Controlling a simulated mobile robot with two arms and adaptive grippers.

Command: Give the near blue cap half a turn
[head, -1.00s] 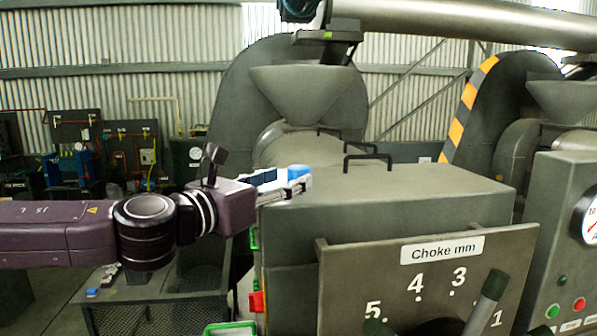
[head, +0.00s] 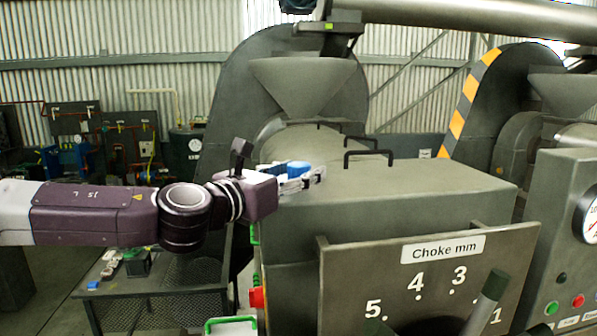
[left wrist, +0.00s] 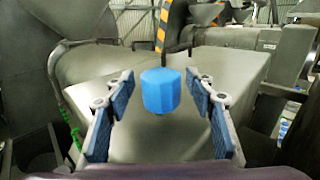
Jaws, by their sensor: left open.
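The blue cap (head: 298,168) shows in the head view at the left end of the grey press housing, partly behind my left gripper's fingers. In the left wrist view the faceted blue cap (left wrist: 160,92) stands near the centre, between the two fingers, with a visible gap on each side. My left gripper (head: 316,177) is open, and its blue-padded fingers (left wrist: 159,80) point forward on either side of the cap. I see no contact. How far the fingertips reach along the cap is hard to tell. My right gripper is not in view.
The grey housing top (head: 425,182) with black handles (head: 368,157) lies just beyond. The choke plate (head: 430,270) with its lever (head: 488,300) stands in front. A hopper (head: 308,85) rises behind. A mesh table (head: 160,300) is low at left.

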